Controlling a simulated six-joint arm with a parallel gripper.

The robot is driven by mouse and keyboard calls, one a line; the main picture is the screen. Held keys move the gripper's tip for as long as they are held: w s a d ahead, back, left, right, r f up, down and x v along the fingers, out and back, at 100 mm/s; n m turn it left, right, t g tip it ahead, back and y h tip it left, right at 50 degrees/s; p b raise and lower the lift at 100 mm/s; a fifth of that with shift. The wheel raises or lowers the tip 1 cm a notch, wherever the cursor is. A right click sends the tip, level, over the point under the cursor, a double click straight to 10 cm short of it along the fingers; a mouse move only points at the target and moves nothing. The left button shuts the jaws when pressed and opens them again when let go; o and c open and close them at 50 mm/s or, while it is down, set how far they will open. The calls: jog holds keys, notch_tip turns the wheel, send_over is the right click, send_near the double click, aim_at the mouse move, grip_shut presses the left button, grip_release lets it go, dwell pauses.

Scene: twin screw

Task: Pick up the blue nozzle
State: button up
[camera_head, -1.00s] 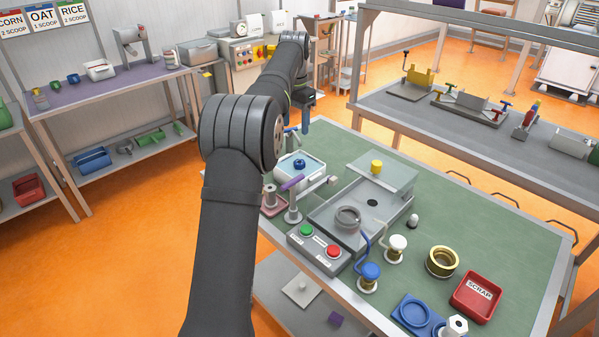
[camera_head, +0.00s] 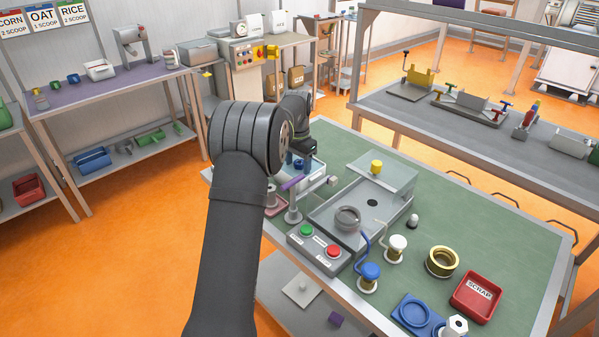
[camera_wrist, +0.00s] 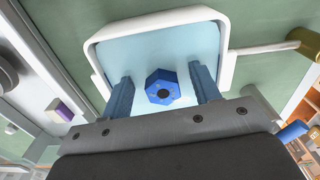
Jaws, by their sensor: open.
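The blue nozzle (camera_wrist: 162,87) is a small faceted piece with a dark hole in its middle. In the wrist view it sits on the pale blue floor of a white-rimmed tray (camera_wrist: 224,42). My gripper (camera_wrist: 160,77) is open, with one blue finger to the left of the nozzle and one to the right. Gaps show on both sides, and the fingers appear not to touch it. Their height above the tray floor is hard to tell. In the head view my gripper (camera_head: 302,161) is over the tray (camera_head: 319,174), and the arm hides much of both.
A purple piece (camera_head: 293,183) on a grey stand is close in front of the tray. A grey fixture (camera_head: 327,215) with a clear cover, a button box (camera_head: 319,248) and a red scrap bin (camera_head: 477,297) stand on the green table.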

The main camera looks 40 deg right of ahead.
jog(key=shift+f, duration=0.95)
jog(key=shift+c, duration=0.3)
jog(key=c, duration=1.1)
jog(key=shift+r, duration=0.15)
